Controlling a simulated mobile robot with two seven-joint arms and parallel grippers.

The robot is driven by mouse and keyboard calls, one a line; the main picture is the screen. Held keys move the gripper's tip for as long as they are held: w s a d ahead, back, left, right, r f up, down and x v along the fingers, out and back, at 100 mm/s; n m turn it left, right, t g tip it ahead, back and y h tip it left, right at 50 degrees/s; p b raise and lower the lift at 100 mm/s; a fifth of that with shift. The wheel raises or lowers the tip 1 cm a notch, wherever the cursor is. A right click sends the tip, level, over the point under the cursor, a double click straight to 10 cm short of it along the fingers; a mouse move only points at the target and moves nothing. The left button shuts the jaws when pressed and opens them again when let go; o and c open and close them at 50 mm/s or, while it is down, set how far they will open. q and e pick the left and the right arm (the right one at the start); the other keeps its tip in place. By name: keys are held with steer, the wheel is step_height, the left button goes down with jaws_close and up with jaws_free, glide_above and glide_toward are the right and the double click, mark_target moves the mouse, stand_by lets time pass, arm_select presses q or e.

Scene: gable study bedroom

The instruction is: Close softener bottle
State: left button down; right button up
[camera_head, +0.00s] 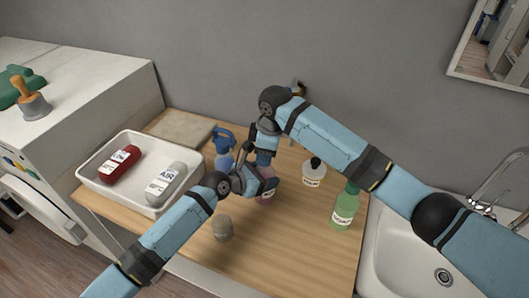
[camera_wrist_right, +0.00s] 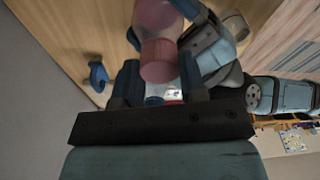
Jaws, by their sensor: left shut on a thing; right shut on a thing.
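The pink softener bottle (camera_head: 266,196) stands on the wooden counter in the head view, partly hidden by my arms. My left gripper (camera_head: 262,184) is shut on it from the left. My right gripper (camera_head: 264,156) comes down from above, right over the bottle. In the right wrist view, an opaque pink cap-like cylinder (camera_wrist_right: 158,62) sits between the fingers of my right gripper (camera_wrist_right: 160,78), which is shut on it. The clear pink bottle part (camera_wrist_right: 157,16) shows beyond it, beside a dark blue left finger. I cannot tell whether the cap is seated.
A blue-topped bottle (camera_head: 224,140) stands close behind my left gripper. A white tray (camera_head: 133,199) holds a red and a white bottle. A black-topped jar (camera_head: 312,178), a green bottle (camera_head: 344,212) and a small grey-brown jar (camera_head: 222,229) stand nearby. The sink (camera_head: 400,262) is at right.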

steer(key=shift+m, duration=0.5)
steer(key=shift+w, duration=0.1)
steer(key=o, duration=1)
steer(key=shift+r, duration=2.3)
steer(key=shift+o, duration=0.6)
steer(key=shift+r, duration=0.1)
step_height(320, 180, up, 7)
steer(key=d, duration=0.2)
steer(key=shift+s, duration=0.35)
